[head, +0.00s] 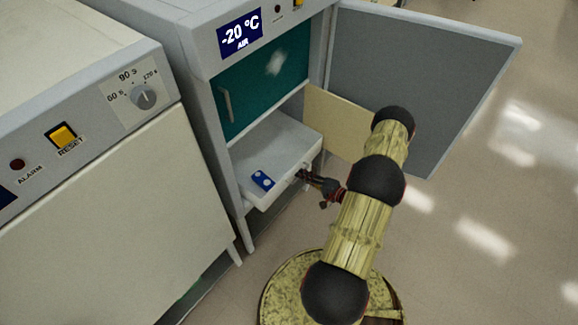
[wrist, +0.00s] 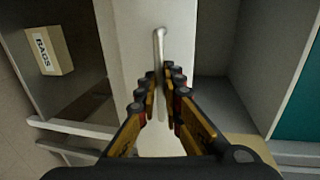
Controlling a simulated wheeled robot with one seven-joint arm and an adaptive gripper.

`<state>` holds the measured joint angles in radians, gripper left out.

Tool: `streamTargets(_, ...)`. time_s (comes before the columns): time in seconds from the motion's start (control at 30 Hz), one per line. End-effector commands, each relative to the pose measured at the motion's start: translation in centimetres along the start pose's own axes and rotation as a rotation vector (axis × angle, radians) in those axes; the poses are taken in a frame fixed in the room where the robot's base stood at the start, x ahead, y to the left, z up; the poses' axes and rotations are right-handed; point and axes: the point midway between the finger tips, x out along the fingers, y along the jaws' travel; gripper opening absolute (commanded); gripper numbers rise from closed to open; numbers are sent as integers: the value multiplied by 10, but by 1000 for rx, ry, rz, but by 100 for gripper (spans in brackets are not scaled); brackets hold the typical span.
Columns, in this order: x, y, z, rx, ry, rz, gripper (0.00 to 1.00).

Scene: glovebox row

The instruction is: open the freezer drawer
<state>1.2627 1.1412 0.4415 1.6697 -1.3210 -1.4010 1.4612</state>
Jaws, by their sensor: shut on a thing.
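The freezer (head: 207,80) has a "-20 °C AIR" display, and its large grey outer door (head: 415,85) stands open to the right. My gripper (head: 303,175) is at the drawer front. In the wrist view, my gripper (wrist: 167,80) is shut on the slim metal drawer handle (wrist: 159,42), its fingers on both sides. The handle's grasped part is partly hidden by the fingers.
A box labelled BAGS (wrist: 48,51) sits in a space at left in the wrist view. A cream panel (head: 340,122) stands right of the drawer. A second cabinet (head: 110,210) with a dial is close on the left. Floor (head: 480,200) is clear at right.

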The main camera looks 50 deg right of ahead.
Motion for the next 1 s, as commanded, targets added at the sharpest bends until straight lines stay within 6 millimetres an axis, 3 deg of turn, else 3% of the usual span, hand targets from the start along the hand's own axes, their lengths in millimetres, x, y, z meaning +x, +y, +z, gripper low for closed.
streamTargets(0.1, -31, 7, -1, 4, 6, 2, 0)
streamTargets(0.4, -80, 17, 0, 2, 3, 2, 0)
streamTargets(0.6, -94, 20, 0, 1, 0, 3, 0)
streamTargets(1.0, -97, 21, 0, 1, 0, 3, 0)
